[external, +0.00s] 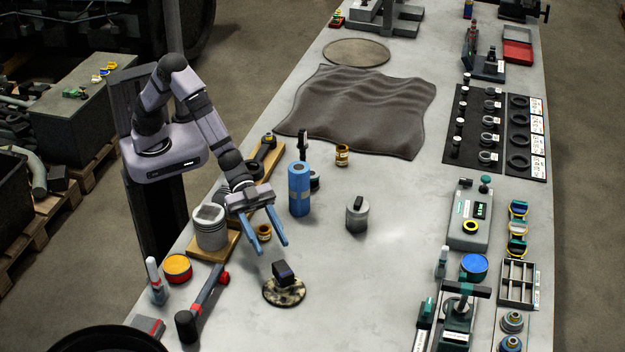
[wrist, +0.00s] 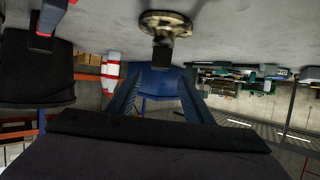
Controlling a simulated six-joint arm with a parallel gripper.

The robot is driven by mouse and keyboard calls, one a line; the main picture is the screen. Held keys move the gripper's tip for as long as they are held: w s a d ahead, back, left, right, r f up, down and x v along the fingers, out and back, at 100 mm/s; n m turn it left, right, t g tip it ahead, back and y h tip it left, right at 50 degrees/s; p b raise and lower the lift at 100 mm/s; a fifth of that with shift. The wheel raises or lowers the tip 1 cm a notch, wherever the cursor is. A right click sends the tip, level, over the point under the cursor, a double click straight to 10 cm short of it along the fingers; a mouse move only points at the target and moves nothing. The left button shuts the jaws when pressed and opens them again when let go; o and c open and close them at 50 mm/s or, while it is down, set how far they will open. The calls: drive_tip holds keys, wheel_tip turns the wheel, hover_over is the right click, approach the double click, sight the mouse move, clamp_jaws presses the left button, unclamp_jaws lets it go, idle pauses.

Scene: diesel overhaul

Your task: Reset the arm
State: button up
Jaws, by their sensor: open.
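My gripper (external: 277,248) is open, its two blue fingers spread and nothing between them. It hangs above the front left part of the long grey bench (external: 390,290). Just beyond its fingertips, a round mottled disc with a dark block-like knob (external: 285,275) sits on the bench. In the wrist view my gripper (wrist: 160,85) also shows empty, and the mottled disc (wrist: 168,22) appears upside down at the top, apart from the fingers.
A blue cylinder (external: 299,190) stands close to my gripper, with a grey piston (external: 210,228) at the left. A grey canister (external: 357,214) stands to the right. A red-and-black hammer-like tool (external: 205,305) lies at front left. The bench middle right is clear.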

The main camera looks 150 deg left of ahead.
drive_tip(key=s+d+r+n+g+p, duration=0.1)
drive_tip(key=s+d+r+g+p, duration=0.15)
drive_tip(key=d, duration=0.35)
drive_tip(key=s+d+r+n+g+p, duration=0.1)
drive_tip(key=s+d+r+n, duration=0.1)
drive_tip(key=s+d, duration=0.25)
drive_tip(key=s+d+n+g+h+p, duration=0.1)
drive_tip(key=s+d+g, duration=0.2)
drive_tip(key=s+d, duration=0.4)
drive_tip(key=s+d+g+p, duration=0.1)
drive_tip(key=s+d+g, duration=0.1)
drive_tip(key=s+d, duration=0.5)
drive_tip(key=s+a+f+m+g+b, duration=0.1)
drive_tip(key=s+a+f, duration=0.2)
drive_tip(key=s, duration=0.3)
drive_tip(key=s+a+f+m+g+b, duration=0.1)
drive_tip(key=s+a+f+g, duration=0.1)
drive_tip(key=s+a+f, duration=0.2)
drive_tip(key=s+a+f+m+g+y+b, duration=0.1)
drive_tip(key=s+a+f+m+g, duration=0.1)
drive_tip(key=s, duration=0.6)
wheel_tip(320, 180, down, 2)
drive_tip(key=shift+a+f, duration=0.1)
drive_tip(key=shift+a, duration=0.55)
